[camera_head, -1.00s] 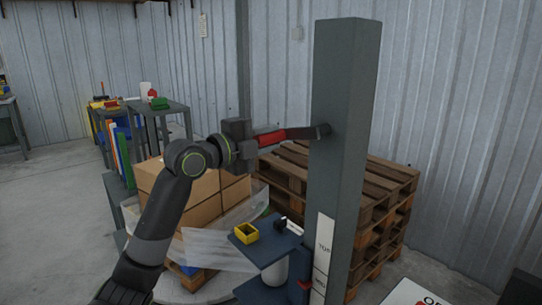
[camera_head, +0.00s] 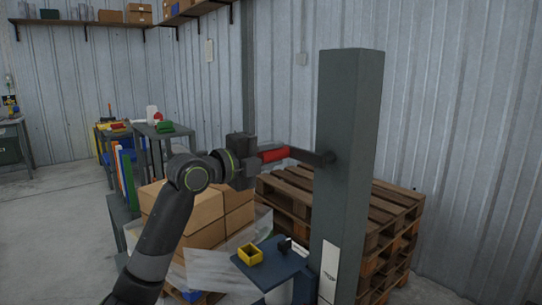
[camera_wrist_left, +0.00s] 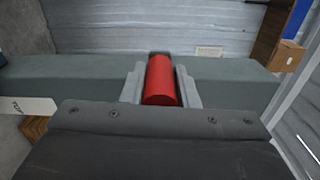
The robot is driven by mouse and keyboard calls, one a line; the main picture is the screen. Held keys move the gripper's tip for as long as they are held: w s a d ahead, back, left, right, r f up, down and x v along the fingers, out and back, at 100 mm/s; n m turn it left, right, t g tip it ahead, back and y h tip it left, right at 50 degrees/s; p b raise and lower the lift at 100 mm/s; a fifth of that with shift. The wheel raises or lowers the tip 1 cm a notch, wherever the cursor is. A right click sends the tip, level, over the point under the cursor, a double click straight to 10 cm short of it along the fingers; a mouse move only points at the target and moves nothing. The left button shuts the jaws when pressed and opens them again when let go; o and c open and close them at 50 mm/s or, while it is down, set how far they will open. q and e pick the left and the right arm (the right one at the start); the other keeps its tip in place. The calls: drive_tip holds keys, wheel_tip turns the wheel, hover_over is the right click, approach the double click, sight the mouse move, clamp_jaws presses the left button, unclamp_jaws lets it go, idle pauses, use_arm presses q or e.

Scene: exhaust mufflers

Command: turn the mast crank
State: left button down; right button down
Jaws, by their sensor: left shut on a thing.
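The grey mast (camera_head: 350,130) stands upright right of centre in the head view. Its crank arm (camera_head: 308,156) sticks out to the left from a hub on the mast and ends in a red handle (camera_head: 274,155). My left gripper (camera_head: 264,157) is shut on the red handle. In the left wrist view the red handle (camera_wrist_left: 160,82) lies between the two grey fingers (camera_wrist_left: 160,90), with the mast (camera_wrist_left: 230,84) running across behind it. Part of the handle is hidden by the gripper in the head view. My right gripper is out of view.
A blue platform (camera_head: 285,270) with a yellow bin (camera_head: 250,254) sits low beside the mast. Stacked pallets (camera_head: 395,215) stand behind the mast. Cardboard boxes (camera_head: 190,212) are behind my left arm. Open floor (camera_head: 50,215) lies at far left.

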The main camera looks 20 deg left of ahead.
use_arm(q)
drive_tip(key=c, duration=1.1)
unclamp_jaws()
drive_tip(key=shift+d+r, duration=0.1)
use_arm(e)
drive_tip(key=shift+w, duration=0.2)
use_arm(q)
drive_tip(key=shift+s, duration=0.1)
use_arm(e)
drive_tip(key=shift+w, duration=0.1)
use_arm(q)
drive_tip(key=shift+b+v, duration=1.4)
drive_tip(key=shift+v, duration=7.2)
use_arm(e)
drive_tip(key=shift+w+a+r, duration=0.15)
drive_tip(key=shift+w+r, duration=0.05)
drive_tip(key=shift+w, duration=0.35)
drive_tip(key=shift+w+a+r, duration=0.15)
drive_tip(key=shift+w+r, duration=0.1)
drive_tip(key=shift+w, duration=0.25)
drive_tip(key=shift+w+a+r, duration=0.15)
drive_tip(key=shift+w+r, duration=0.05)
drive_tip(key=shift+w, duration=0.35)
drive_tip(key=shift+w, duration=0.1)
